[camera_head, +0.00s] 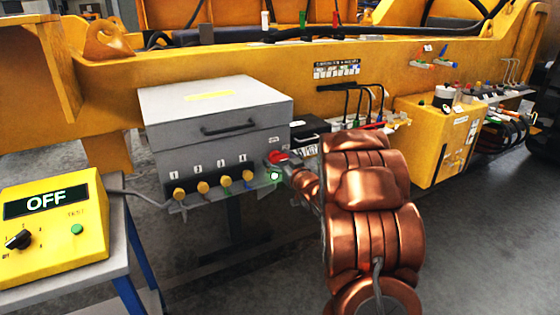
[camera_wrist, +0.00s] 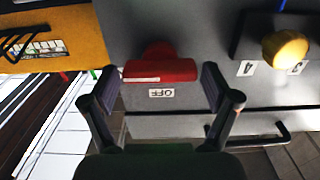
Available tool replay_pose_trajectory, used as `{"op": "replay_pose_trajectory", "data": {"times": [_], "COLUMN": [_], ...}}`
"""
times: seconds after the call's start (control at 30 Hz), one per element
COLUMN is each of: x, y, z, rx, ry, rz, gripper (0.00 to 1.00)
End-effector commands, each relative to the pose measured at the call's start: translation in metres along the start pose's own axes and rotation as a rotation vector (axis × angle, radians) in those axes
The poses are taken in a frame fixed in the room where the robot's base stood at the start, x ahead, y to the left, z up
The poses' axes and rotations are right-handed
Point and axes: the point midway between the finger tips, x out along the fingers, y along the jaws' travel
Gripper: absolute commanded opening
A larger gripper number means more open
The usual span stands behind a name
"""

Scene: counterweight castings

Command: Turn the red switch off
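The red switch (camera_head: 277,157) is on the right part of the front of a grey box (camera_head: 215,150). In the wrist view the red switch (camera_wrist: 160,68) shows as a bar lying crosswise with a white line along its left half. An upside-down "OFF" label (camera_wrist: 161,93) is just below it. My gripper (camera_head: 288,168) is at the switch. In the wrist view my gripper (camera_wrist: 159,84) is open, one finger at each end of the bar. The gaps look very small, and I cannot tell whether either finger touches it.
A row of yellow knobs (camera_head: 203,187) sits left of the switch. A green light (camera_head: 274,176) glows below it. A yellow tester (camera_head: 52,235) at the left displays "OFF". Black cables (camera_head: 362,98) and a yellow box (camera_head: 437,140) are to the right.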

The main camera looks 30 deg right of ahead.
Motion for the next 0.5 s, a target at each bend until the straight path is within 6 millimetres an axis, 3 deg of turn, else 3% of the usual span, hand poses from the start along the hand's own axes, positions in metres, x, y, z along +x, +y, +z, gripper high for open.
{"op": "replay_pose_trajectory", "data": {"times": [0.03, 0.4, 0.5], "x": [0.0000, -0.0001, -0.0001], "y": [0.0000, 0.0001, 0.0001], "z": [0.0000, 0.0002, 0.0004], "rx": [0.000, 0.000, -0.003], "ry": [0.000, 0.000, 0.000], "rz": [0.000, 0.000, 0.000], "gripper": [0.77, 0.40, 0.40]}}
